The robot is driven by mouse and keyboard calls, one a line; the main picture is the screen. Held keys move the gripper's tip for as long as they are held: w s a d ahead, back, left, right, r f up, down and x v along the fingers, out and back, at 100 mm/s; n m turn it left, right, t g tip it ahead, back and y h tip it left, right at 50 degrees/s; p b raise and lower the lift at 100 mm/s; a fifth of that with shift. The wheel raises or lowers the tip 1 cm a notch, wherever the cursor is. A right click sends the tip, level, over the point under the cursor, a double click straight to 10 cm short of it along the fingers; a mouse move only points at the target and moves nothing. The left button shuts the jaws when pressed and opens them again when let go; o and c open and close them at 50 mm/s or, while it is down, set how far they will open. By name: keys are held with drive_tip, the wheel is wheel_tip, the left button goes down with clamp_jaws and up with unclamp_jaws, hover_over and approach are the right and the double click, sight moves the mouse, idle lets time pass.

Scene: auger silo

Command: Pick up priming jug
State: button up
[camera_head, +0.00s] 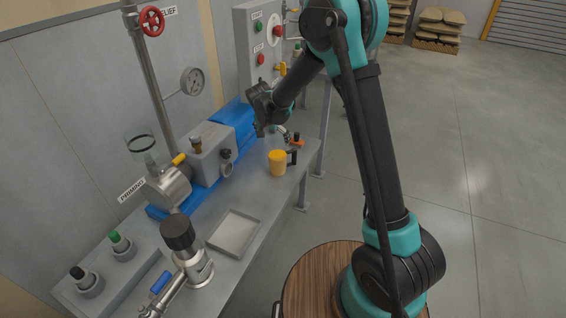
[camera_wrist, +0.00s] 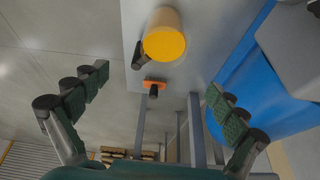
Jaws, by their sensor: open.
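The priming jug (camera_head: 277,165), apparently the yellow cup with a dark handle on its right, stands upright near the bench's outer edge. In the wrist view the jug (camera_wrist: 165,22) is at the top centre, with its yellow round face towards the camera and its handle at lower left. My gripper (camera_head: 270,131) is above and behind the jug in the head view. In the wrist view my gripper (camera_wrist: 157,83) has its fingers spread wide, with nothing between them touching. The jug lies beyond the fingertips, apart from them.
A small orange-and-black item (camera_head: 297,142) is at the bench edge just behind the jug. The grey pump block (camera_head: 210,150) and blue base (camera_head: 238,118) stand left of it. A shallow grey tray (camera_head: 234,233) lies nearer.

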approach(276, 152)
wheel_tip(276, 152, down, 5)
drive_tip(key=s+d, duration=0.1)
drive_tip(key=d, duration=0.1)
drive_tip(key=shift+x, duration=3.2)
drive_tip(key=shift+s, duration=0.15)
drive_tip(key=c, duration=1.9)
